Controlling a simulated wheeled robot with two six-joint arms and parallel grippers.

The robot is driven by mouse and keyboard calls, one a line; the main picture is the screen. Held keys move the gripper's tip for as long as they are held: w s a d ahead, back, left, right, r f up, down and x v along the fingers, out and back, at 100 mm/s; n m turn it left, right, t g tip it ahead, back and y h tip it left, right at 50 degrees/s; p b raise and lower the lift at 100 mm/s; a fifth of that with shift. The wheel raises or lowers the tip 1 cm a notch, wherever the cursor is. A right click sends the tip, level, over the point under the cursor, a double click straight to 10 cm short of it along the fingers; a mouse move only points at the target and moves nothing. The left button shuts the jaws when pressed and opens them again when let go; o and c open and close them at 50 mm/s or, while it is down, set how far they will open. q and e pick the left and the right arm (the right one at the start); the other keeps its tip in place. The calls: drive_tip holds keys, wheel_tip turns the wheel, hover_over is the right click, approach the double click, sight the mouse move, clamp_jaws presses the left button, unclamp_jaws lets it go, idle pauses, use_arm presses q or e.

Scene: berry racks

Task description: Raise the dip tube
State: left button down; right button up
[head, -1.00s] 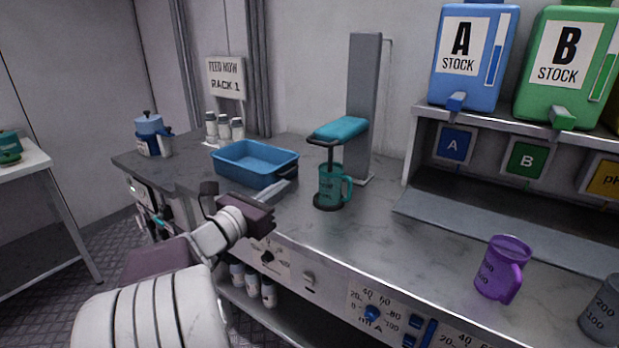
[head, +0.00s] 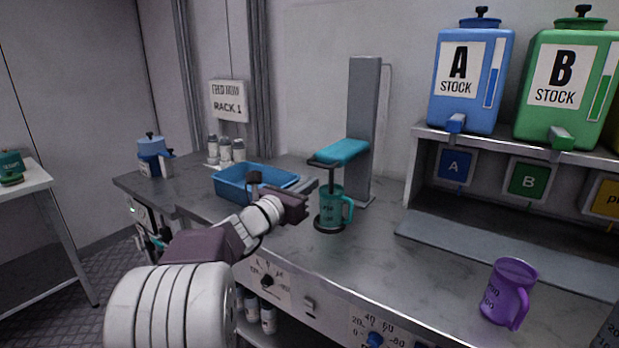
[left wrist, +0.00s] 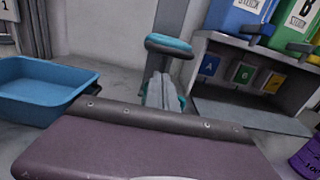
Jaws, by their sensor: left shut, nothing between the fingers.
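The dip tube (head: 332,181) is a thin dark upright rod below a teal padded arm (head: 344,151) on a grey column (head: 362,120). Its lower end goes into a teal mug (head: 331,212) standing on a dark round base. My left gripper (head: 313,186) is shut and empty, just left of the tube and about level with the mug's rim; I cannot tell whether it touches. In the left wrist view my shut fingers (left wrist: 162,90) point at the stand and hide most of the mug and tube below the teal arm (left wrist: 169,45). My right gripper is out of view.
A blue tray (head: 232,190) lies left of the mug, partly behind my left gripper. A purple jug (head: 508,292) stands front right. A shelf (head: 425,180) carries the blue A tank (head: 470,95) and green B tank (head: 565,90).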

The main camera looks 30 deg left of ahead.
use_arm(q)
wheel_tip(320, 180, up, 2)
drive_tip(key=shift+w+r, duration=0.1)
drive_tip(key=shift+d, duration=0.1)
wheel_tip(320, 180, up, 17)
drive_tip(key=p, duration=1.3)
drive_tip(key=shift+r, duration=0.3)
